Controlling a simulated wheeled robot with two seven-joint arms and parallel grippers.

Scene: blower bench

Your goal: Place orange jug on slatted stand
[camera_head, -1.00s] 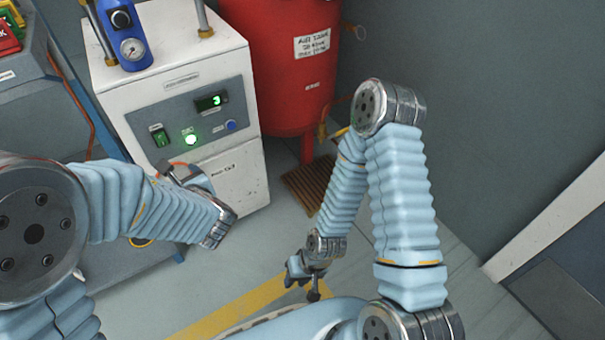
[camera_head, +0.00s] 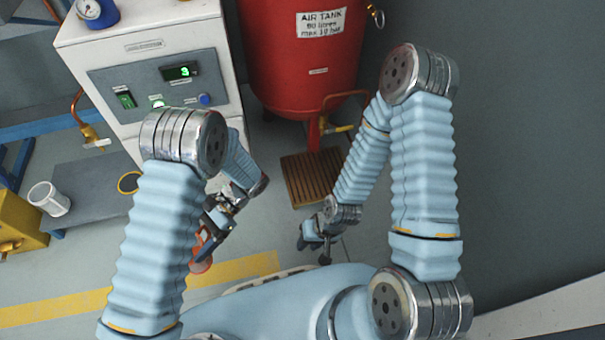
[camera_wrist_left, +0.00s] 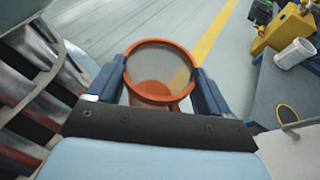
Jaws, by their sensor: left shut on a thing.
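My left gripper (camera_wrist_left: 161,88) is shut on the orange jug (camera_wrist_left: 152,90), which sits between its two fingers with its round open top facing the left wrist camera. In the head view, part of the jug (camera_head: 202,262) shows below the left gripper (camera_head: 218,226), partly hidden by my left arm. The slatted stand (camera_head: 309,176) is a brown wooden grid on the floor, below the red tank; nothing is seen on it. The jug is apart from the stand, to its lower left. My right gripper (camera_head: 318,247) hangs just below the stand in the picture; its finger opening is too small to tell.
The red air tank (camera_head: 302,60) with a drain valve stands behind the stand. A white machine (camera_head: 150,60) is at left of it. A low grey shelf (camera_head: 92,188) with a white cup (camera_head: 48,198) and a yellow block (camera_head: 15,222) are at far left. A yellow floor line (camera_head: 60,308) crosses the front.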

